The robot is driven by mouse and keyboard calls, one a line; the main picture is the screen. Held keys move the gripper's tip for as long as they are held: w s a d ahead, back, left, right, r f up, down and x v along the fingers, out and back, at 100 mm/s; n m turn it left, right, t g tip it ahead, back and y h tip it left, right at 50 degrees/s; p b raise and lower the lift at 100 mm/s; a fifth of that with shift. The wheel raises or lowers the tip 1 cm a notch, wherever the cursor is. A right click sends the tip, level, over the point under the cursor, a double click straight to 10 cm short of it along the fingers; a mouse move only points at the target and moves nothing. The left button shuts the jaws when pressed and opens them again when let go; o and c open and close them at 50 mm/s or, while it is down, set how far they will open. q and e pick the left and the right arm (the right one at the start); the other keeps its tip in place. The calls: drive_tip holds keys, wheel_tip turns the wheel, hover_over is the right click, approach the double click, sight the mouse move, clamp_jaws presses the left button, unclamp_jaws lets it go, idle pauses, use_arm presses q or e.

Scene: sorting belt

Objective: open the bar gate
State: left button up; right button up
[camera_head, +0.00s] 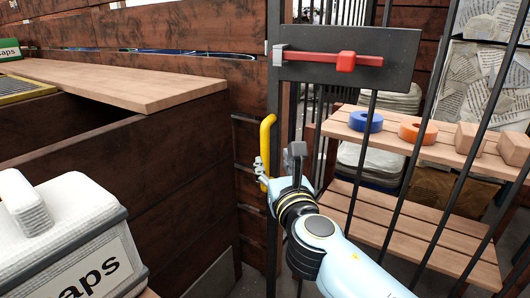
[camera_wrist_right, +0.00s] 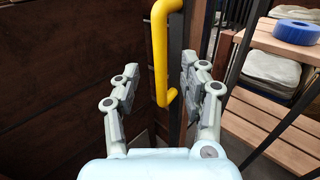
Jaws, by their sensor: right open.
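The bar gate (camera_head: 437,60) has dark upright bars and a dark plate (camera_head: 402,62) at the top. A red bolt (camera_head: 315,57) with a red knob (camera_head: 346,61) lies across the plate. Its left end meets a grey bracket (camera_head: 279,54); I cannot tell if it passes beyond. A yellow handle (camera_head: 266,135) stands upright at the gate's left post. My right gripper (camera_head: 280,165) is at the handle's lower part. In the right wrist view the handle (camera_wrist_right: 161,45) runs down between the open fingers (camera_wrist_right: 160,78), apparently without contact. My left gripper is not in view.
A wooden counter (camera_head: 130,82) with dark panelled sides stands left of the gate. A white labelled case (camera_head: 60,215) is at the lower left. Behind the bars, a slatted shelf (camera_head: 390,140) holds a blue ring (camera_head: 366,122), an orange ring (camera_head: 418,131) and wooden blocks (camera_head: 467,137).

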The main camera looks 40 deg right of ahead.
sight(266, 147)
drive_tip(key=x, duration=0.9)
drive_tip(key=shift+w+d, duration=0.1)
drive_tip(key=shift+w, duration=0.05)
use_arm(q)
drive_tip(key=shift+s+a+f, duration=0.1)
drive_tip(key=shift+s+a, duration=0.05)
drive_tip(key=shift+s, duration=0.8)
use_arm(e)
drive_tip(key=shift+w, duration=0.1)
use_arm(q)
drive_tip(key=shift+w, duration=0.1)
use_arm(e)
drive_tip(key=shift+c, duration=0.5)
clamp_jaws()
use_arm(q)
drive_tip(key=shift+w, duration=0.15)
use_arm(e)
drive_tip(key=shift+f, duration=0.15)
